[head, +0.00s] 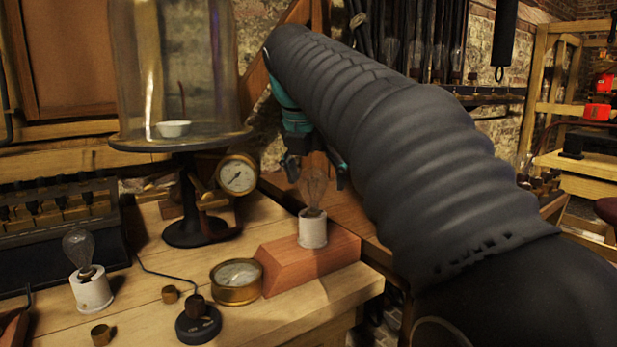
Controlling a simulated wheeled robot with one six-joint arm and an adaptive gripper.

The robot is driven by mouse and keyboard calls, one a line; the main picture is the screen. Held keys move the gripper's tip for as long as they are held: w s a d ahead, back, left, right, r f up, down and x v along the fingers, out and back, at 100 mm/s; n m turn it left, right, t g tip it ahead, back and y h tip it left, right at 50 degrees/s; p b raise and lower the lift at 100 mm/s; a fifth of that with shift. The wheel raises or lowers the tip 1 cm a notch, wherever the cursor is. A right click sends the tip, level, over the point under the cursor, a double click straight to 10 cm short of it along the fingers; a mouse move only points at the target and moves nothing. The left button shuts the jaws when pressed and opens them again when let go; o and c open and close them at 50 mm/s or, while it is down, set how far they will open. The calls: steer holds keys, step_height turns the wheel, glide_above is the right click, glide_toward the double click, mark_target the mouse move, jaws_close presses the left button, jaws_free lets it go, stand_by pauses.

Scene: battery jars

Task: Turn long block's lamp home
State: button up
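A long reddish wooden block (290,266) lies on the workbench in the head view. A white lamp socket (312,229) stands on it, with a clear glass bulb (313,187) upright in it. My gripper (314,172) is above the block, at the bulb's upper part, with one dark finger left of the bulb and one right. The fingers look spread apart, and I see no contact with the glass. Whether the bulb is fully seated in the socket cannot be told. My arm comes in from the right and hides what is behind it.
A second lamp (90,285) stands at the left. A brass gauge (237,281), a black knob (198,320) and small brass caps lie near the block. Behind stands a glass bell jar (172,70) on a dark stand with a dial gauge (237,175). The front bench edge is right of the block.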

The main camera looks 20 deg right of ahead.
steer(key=c, duration=1.2)
steer(key=shift+c, duration=0.5)
steer(key=m+g, duration=0.1)
steer(key=m, duration=0.1)
steer(key=shift+w+a+m+h, duration=0.1)
steer(key=shift+w+m+h, duration=0.05)
steer(key=shift+m+h, duration=0.25)
steer(key=m+g+h, duration=0.1)
steer(key=m, duration=0.2)
steer(key=shift+m, duration=0.3)
steer(key=o, duration=1.4)
steer(key=shift+c, duration=0.2)
